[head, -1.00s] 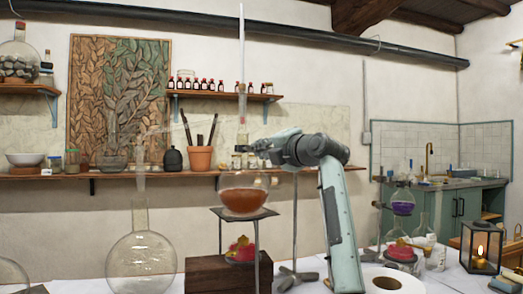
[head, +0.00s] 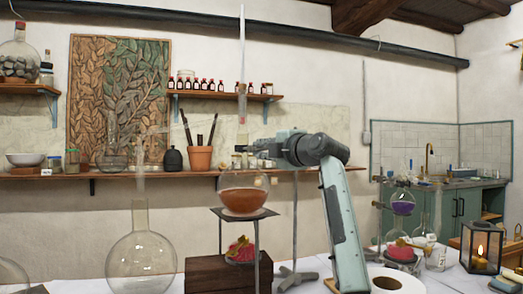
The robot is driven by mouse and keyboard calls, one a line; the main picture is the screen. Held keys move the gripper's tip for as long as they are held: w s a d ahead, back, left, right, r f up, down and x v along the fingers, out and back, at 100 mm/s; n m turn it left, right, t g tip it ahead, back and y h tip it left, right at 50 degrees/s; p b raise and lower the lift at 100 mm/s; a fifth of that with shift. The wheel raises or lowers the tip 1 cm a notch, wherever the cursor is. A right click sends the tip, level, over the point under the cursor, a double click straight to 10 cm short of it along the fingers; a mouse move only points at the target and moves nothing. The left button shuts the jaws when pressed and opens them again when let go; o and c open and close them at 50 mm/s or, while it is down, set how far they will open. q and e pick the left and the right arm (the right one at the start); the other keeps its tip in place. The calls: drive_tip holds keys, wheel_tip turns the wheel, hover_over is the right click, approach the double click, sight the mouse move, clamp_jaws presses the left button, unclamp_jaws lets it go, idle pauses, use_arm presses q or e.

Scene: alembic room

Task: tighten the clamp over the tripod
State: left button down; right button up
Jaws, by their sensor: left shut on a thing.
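The tripod (head: 244,214) is a dark metal stand with a flat top, on the table near the middle. A round flask of amber liquid (head: 244,201) sits on its top, with a tall glass tube (head: 242,70) rising above it. The clamp is at the flask's neck, beside an upright stand rod (head: 295,215); it is small and mostly hidden by my gripper. My left gripper (head: 260,149) is at the clamp, above the tripod, and shut on it. The jaws are too small to see in detail. My right gripper is not in view.
A large clear flask (head: 141,262) stands left of a dark wooden block (head: 214,274). Wall shelves with bottles and pots run behind.

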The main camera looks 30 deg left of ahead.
use_arm(q)
drive_tip(key=c, duration=1.6)
unclamp_jaws()
drive_tip(key=v, duration=1.2)
